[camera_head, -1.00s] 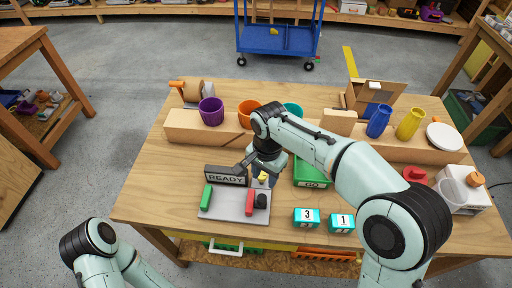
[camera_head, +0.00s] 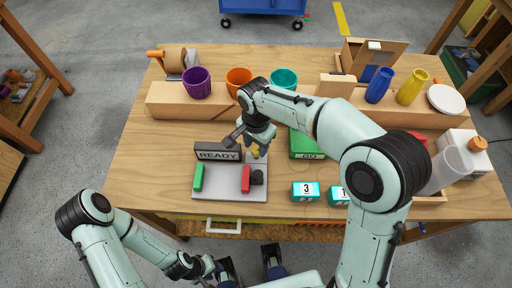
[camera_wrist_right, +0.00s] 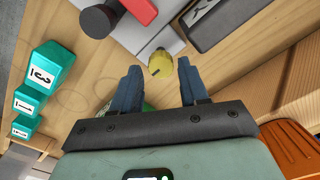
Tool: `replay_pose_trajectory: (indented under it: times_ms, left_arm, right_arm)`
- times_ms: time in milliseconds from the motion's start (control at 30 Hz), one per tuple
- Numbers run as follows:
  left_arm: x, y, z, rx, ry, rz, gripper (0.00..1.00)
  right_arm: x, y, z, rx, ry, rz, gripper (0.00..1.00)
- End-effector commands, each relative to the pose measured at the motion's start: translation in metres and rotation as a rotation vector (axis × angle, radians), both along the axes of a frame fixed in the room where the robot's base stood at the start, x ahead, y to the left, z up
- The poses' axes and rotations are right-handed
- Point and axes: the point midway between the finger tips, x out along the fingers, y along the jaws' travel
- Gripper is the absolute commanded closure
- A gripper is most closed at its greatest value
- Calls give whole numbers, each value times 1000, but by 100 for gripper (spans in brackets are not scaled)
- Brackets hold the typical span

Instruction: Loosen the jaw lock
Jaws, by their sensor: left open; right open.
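A grey plate (camera_head: 222,208) on the table carries a green block (camera_head: 198,178), a red block (camera_head: 246,179), a black knob (camera_head: 257,177) and a dark READY sign (camera_head: 218,154). A yellow knob (camera_head: 255,153) shows at the plate's back right, partly hidden by my right gripper (camera_head: 259,147). In the right wrist view the yellow knob (camera_wrist_right: 160,63) lies ahead of and between the open fingertips (camera_wrist_right: 158,75), with no contact visible. The black knob (camera_wrist_right: 97,20) and red block (camera_wrist_right: 135,10) are at the top. My left gripper (camera_head: 250,264) is open and empty at the front edge.
Teal number blocks (camera_head: 305,191) stand right of the plate. A green GO box (camera_head: 304,144) sits behind them. A wooden ledge (camera_head: 180,102) with purple, orange and teal cups runs across the back. A clear bottle (camera_head: 452,165) stands at right. The table's left side is clear.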

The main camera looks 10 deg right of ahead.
Motion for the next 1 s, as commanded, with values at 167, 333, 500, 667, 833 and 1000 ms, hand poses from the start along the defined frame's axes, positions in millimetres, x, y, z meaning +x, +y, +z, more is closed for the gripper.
replay_pose_trajectory:
  times_ms: [167,333,500,667,833,1000]
  left_arm:
    - [-1,0,-2,0,0,0,57]
    - [-1,0,-2,0,0,0,57]
    - [0,0,-2,0,0,0,57]
    - [-1,0,-2,0,0,0,57]
    - [0,0,-2,0,0,0,57]
    - [0,0,0,0,0,0,57]
  right_arm:
    - [0,0,-17,-1,1,0,56]
    - [0,0,-20,0,0,0,56]
    - [0,0,-20,0,0,0,56]
    - [0,0,-20,0,0,0,97]
    - [0,0,-20,0,0,5,97]
    - [0,0,-19,-1,1,43,97]
